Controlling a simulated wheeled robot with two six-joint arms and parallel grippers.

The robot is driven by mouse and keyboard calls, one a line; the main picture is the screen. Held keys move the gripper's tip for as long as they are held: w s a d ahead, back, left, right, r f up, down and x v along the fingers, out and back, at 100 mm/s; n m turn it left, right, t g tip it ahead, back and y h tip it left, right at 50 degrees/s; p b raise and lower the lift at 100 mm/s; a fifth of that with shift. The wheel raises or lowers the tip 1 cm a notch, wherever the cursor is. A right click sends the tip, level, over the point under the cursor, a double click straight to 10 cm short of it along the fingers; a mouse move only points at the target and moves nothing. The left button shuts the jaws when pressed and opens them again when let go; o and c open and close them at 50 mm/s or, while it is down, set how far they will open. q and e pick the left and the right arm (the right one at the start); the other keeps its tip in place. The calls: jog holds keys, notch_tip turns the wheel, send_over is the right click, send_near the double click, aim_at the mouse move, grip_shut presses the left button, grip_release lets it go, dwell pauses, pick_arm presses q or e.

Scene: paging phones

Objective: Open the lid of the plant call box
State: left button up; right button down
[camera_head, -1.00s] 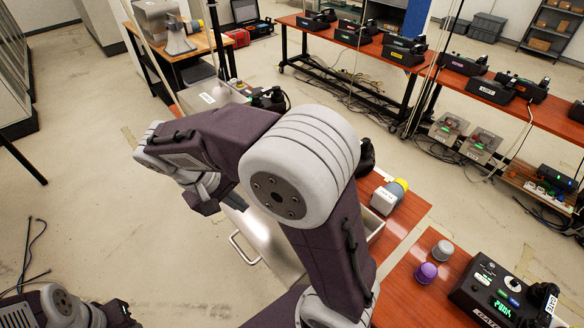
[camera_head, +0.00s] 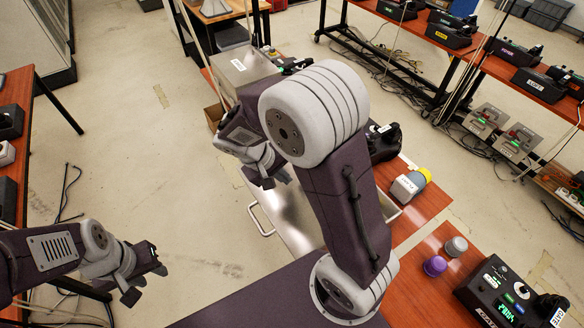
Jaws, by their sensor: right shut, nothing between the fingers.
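A silver box (camera_head: 232,82) with a small white label stands behind my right arm, at the upper middle. The label is too small to read, so I cannot tell whether this is the plant call box. Its top looks flat and closed. My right gripper (camera_head: 270,176) is below it in the picture, apart from it, shut and empty, partly hidden by my arm. My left gripper (camera_head: 143,281) is at the lower left, open and empty over the floor, far from the box.
A silver panel with a handle (camera_head: 262,221) lies below my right gripper. A black phone (camera_head: 382,142), a grey-and-yellow device (camera_head: 409,186), purple (camera_head: 435,266) and grey (camera_head: 456,245) knobs and a black console (camera_head: 500,295) are at right. A red-brown table edges the left.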

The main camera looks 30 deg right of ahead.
jog(key=shift+d+r+p, duration=0.3)
jog(key=shift+d+r, duration=0.1)
jog(key=shift+d, duration=0.45)
jog(key=shift+d+f, duration=0.1)
jog(key=shift+d, duration=0.45)
pick_arm(q)
jog(key=shift+s+d+r, duration=0.1)
jog(key=shift+r, duration=0.65)
pick_arm(e)
jog(key=shift+w+a, duration=0.1)
jog(key=shift+d, duration=0.25)
pick_arm(q)
jog(key=shift+r, duration=0.2)
pick_arm(e)
jog(key=d+r, duration=0.2)
jog(key=d, duration=0.8)
jog(key=shift+w+d, duration=0.3)
jog(key=shift+w, duration=0.15)
pick_arm(q)
jog(key=shift+a, duration=0.2)
pick_arm(e)
jog(key=shift+a+r, duration=0.1)
pick_arm(q)
jog(key=shift+r+p, duration=0.1)
jog(key=shift+p, duration=0.25)
